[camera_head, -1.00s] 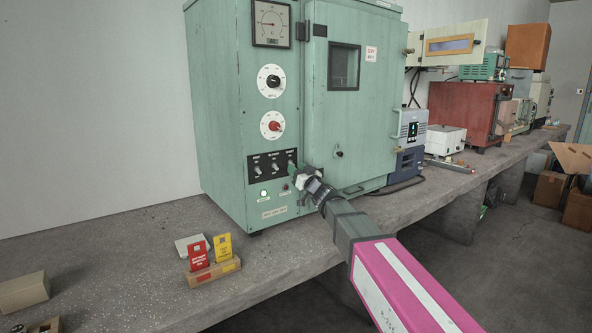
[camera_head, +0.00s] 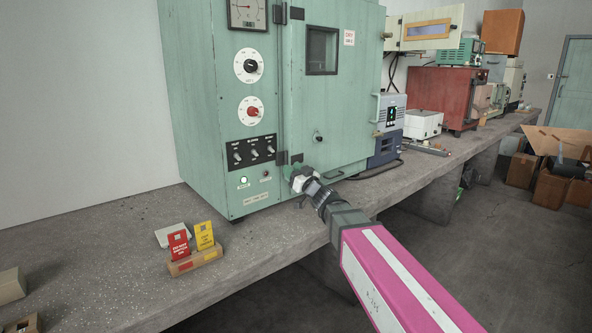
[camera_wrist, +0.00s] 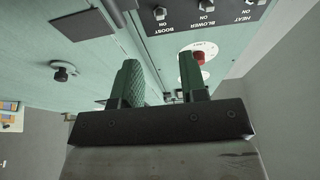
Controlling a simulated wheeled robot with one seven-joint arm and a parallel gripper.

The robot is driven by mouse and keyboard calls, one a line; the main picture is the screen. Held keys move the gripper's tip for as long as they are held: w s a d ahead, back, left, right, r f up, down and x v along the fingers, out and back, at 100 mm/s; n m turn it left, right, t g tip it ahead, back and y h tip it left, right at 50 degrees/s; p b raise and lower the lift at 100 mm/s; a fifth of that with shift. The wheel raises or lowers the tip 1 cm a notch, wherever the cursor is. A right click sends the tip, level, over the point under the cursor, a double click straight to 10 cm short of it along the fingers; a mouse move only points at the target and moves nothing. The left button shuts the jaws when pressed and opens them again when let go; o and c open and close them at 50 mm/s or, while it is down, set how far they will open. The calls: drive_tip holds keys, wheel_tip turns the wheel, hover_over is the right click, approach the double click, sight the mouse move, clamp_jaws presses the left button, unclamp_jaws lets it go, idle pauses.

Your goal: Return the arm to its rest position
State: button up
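My gripper (camera_head: 298,181) is in front of the green oven (camera_head: 225,105), low by the door's hinge edge and to the lower right of the switch panel (camera_head: 254,152). In the wrist view my gripper (camera_wrist: 160,80) has its two green fingers apart, with nothing between them. The red knob (camera_wrist: 201,56) and the switches labelled heat, blower and boost show beyond the fingers. The oven door is shut. My arm runs from the lower right up to the oven front, clear of the bench top as far as I can tell.
The concrete bench (camera_head: 105,250) runs along the wall. A small holder (camera_head: 195,262) with red and yellow cards stands at the front left. A blue-grey device (camera_head: 388,125) and a red cabinet (camera_head: 442,98) stand to the right. Cardboard boxes (camera_head: 552,187) are on the floor.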

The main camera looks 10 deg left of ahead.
drive_tip(key=s+d+f+m+g+h, duration=0.1)
drive_tip(key=s+d+f+g+h, duration=0.15)
drive_tip(key=d+f, duration=0.4)
drive_tip(key=s+d+f+g+h, duration=0.2)
drive_tip(key=d+f+g, duration=0.15)
drive_tip(key=f, duration=0.65)
drive_tip(key=s+d+f+m+g+h, duration=0.1)
drive_tip(key=s+d+f+g+h, duration=0.2)
drive_tip(key=f, duration=0.5)
drive_tip(key=s+d+f+m+g+h, duration=0.1)
drive_tip(key=s+d+f+m+h, duration=0.1)
drive_tip(key=d, duration=0.5)
drive_tip(key=s+d+f+m+g+h, duration=0.2)
drive_tip(key=s+d+f+m+h, duration=0.1)
drive_tip(key=d, duration=0.5)
drive_tip(key=s+d+f+m+g+h, duration=0.1)
drive_tip(key=s+d+f+h, duration=0.3)
drive_tip(key=d+f, duration=0.4)
drive_tip(key=shift+s+d+m+g, duration=0.15)
drive_tip(key=shift+s+m+g, duration=0.25)
drive_tip(key=shift+s+m, duration=0.4)
drive_tip(key=shift+w, duration=0.15)
